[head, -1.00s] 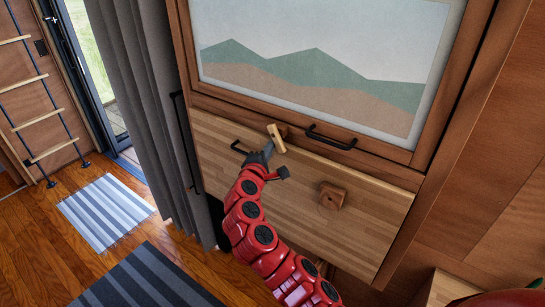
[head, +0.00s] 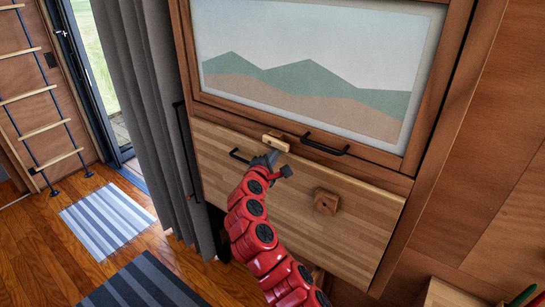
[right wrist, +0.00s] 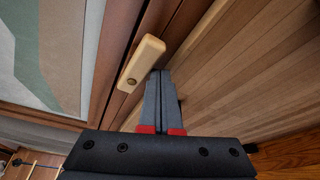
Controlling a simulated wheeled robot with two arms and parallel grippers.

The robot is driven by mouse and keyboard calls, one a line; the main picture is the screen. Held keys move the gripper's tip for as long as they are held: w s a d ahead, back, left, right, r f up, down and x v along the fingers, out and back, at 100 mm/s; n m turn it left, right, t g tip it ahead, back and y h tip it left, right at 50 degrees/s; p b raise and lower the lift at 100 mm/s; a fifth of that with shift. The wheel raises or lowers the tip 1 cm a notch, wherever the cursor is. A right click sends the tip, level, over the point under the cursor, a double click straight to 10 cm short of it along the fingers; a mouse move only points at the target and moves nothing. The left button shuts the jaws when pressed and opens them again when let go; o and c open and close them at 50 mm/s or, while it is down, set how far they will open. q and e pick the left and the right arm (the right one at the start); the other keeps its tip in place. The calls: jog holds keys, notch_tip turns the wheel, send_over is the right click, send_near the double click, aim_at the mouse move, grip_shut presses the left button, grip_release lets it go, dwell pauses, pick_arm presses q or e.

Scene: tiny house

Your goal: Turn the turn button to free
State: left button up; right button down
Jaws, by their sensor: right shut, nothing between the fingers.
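The turn button (head: 275,143) is a short pale wooden bar at the seam between the picture frame and the pale wood panel (head: 335,240). It lies roughly along the seam. In the right wrist view, the turn button (right wrist: 146,58) sits along the brown frame edge, with a round pivot near its closer end. My right gripper (head: 271,160) is shut and empty, just below the button. In the right wrist view its fingertips (right wrist: 160,75) are beside the bar; I cannot tell whether they touch. My left gripper is not in view.
A black handle (head: 326,145) is on the frame right of the button, and another black handle (head: 239,156) is on the panel to the left. A wooden block (head: 326,201) sticks out of the panel at lower right. A grey curtain (head: 150,110) hangs at left.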

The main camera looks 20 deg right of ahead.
jog(key=shift+s+d+r, duration=0.1)
jog(key=shift+r, duration=0.1)
jog(key=shift+d+r, duration=0.1)
jog(key=shift+r, duration=0.2)
dwell(0.5)
